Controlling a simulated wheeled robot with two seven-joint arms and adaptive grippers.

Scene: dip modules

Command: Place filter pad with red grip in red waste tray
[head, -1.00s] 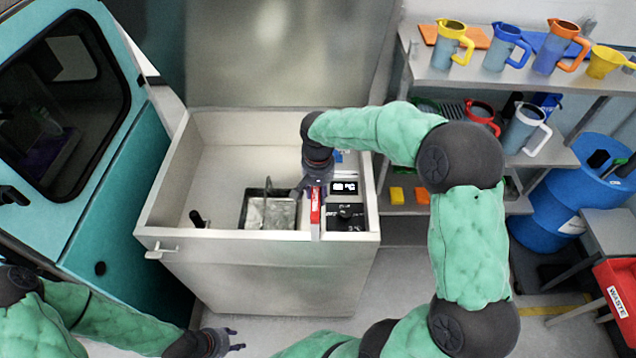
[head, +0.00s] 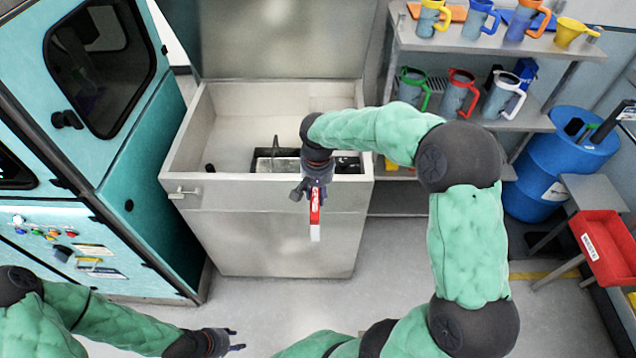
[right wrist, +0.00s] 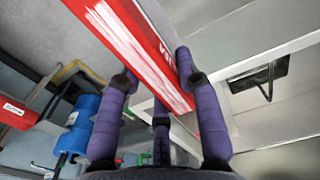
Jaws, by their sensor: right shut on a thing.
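The filter pad with red grip (head: 315,205) hangs from my right gripper (head: 314,188), its white end pointing down. My right gripper is shut on the red grip, in front of the front wall of the white tank. In the right wrist view the red grip (right wrist: 140,45) lies between the purple fingers (right wrist: 155,85). The red waste tray (head: 604,246) stands at the far right on a grey stand; its inside looks empty. It also shows at the left of the right wrist view (right wrist: 17,113). My left gripper (head: 236,340) is open and empty low at the left.
The white tank (head: 270,235) with an open lid stands in the middle. A blue drum (head: 545,180) stands left of and behind the waste tray. A shelf (head: 480,50) holds several jugs. A teal machine (head: 140,190) stands at the left. The floor between tank and tray is mostly clear.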

